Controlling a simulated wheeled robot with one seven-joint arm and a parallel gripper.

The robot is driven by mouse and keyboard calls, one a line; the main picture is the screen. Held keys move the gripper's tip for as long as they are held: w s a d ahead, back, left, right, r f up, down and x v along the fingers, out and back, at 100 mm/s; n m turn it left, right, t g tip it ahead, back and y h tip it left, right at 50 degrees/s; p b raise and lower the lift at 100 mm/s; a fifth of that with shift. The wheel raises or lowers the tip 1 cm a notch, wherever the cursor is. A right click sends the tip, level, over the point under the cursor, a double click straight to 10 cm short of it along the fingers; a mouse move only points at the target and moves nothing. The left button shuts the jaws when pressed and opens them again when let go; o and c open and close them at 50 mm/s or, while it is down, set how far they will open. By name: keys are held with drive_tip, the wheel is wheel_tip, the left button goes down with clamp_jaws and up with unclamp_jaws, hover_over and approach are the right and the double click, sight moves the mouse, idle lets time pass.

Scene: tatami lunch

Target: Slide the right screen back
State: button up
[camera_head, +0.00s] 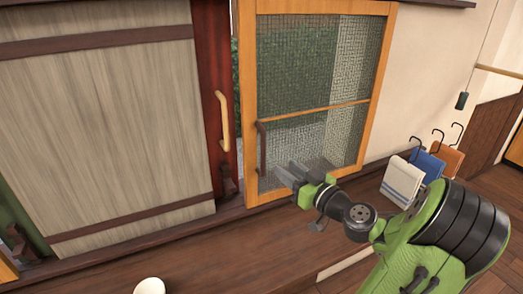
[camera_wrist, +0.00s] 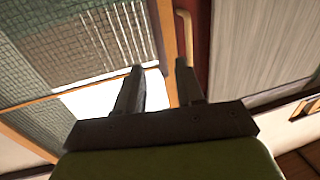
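The right screen (camera_head: 389,50) is a light orange wooden frame with grey mesh and a middle bar; its mesh also shows in the wrist view (camera_wrist: 85,50). A dark upright handle (camera_head: 262,148) is on its left stile. My gripper (camera_head: 283,172) is in front of the screen's lower left part, just below and right of that handle. In the wrist view its two fingers (camera_wrist: 160,75) are apart, with the screen's stile (camera_wrist: 166,28) beyond the gap. I see nothing held. The dark handle cannot be made out in the wrist view.
Left of the screen is a grey wooden panel (camera_head: 110,120) with a red-brown edge and a tan handle (camera_head: 223,120). A narrow gap between them shows greenery. White (camera_head: 402,182), blue (camera_head: 428,165) and orange (camera_head: 449,160) cloths hang at right. A white rounded object (camera_head: 150,286) is at the bottom.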

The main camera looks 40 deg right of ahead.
drive_tip(key=p, duration=0.1)
hover_over(263, 172)
drive_tip(key=shift+w+d, duration=0.3)
drive_tip(key=shift+c, duration=0.5)
clamp_jaws()
drive_tip(key=shift+f, duration=0.1)
